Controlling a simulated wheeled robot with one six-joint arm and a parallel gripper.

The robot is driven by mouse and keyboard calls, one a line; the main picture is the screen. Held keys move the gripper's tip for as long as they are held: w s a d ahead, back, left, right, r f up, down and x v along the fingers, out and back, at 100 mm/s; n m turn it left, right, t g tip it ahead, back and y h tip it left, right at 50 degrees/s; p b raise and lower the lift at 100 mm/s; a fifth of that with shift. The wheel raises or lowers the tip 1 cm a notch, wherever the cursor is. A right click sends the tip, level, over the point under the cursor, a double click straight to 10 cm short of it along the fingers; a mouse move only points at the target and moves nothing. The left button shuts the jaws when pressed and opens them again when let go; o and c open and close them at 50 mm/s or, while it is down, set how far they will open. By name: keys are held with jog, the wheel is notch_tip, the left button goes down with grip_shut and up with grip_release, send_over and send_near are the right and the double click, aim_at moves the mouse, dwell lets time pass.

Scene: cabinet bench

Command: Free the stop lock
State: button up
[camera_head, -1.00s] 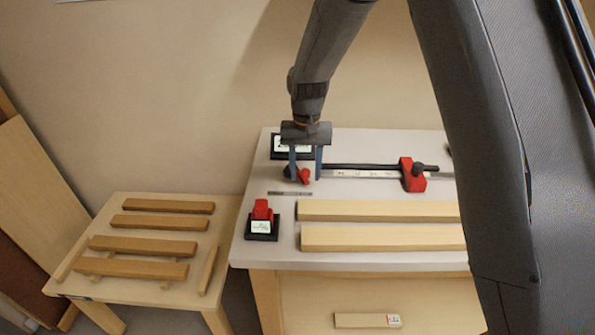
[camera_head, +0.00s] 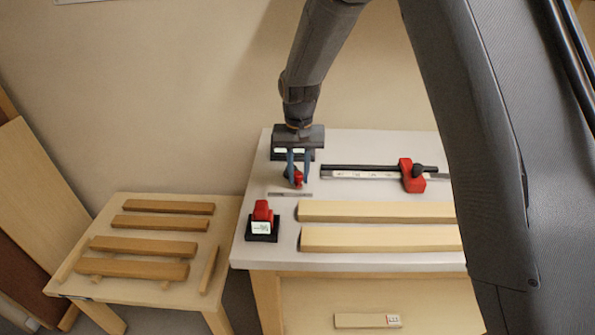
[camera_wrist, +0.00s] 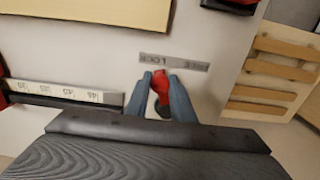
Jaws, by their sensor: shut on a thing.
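The stop lock is a small red lever (camera_head: 298,180) on a dark round pivot, near the back left of the bench top. In the wrist view the red lever (camera_wrist: 160,83) points toward a grey label plate (camera_wrist: 173,62) with upside-down lettering that appears to read LOCK and FREE. Its tip is nearer the LOCK word. My gripper (camera_head: 298,181) points down with its blue fingers shut on the lever, one on each side. The fingers partly hide the lever and pivot in the head view.
A dark rail with a white scale and a red stop block (camera_head: 407,176) lies right of the lever. A red switch (camera_head: 262,211) on a black base stands front left. Two wooden strips (camera_head: 375,238) lie in front. A side table (camera_head: 75,285) holds slats.

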jog(key=shift+a, duration=0.1)
jog(key=shift+s+a, duration=0.15)
jog(key=shift+a, duration=0.75)
jog(key=shift+a, duration=1.05)
jog(key=shift+w+a, duration=0.1)
jog(key=shift+w, duration=0.1)
jog(key=shift+w+a, duration=0.35)
jog(key=shift+a, duration=0.5)
jog(key=shift+w+a, duration=0.2)
jog(key=shift+a, duration=0.1)
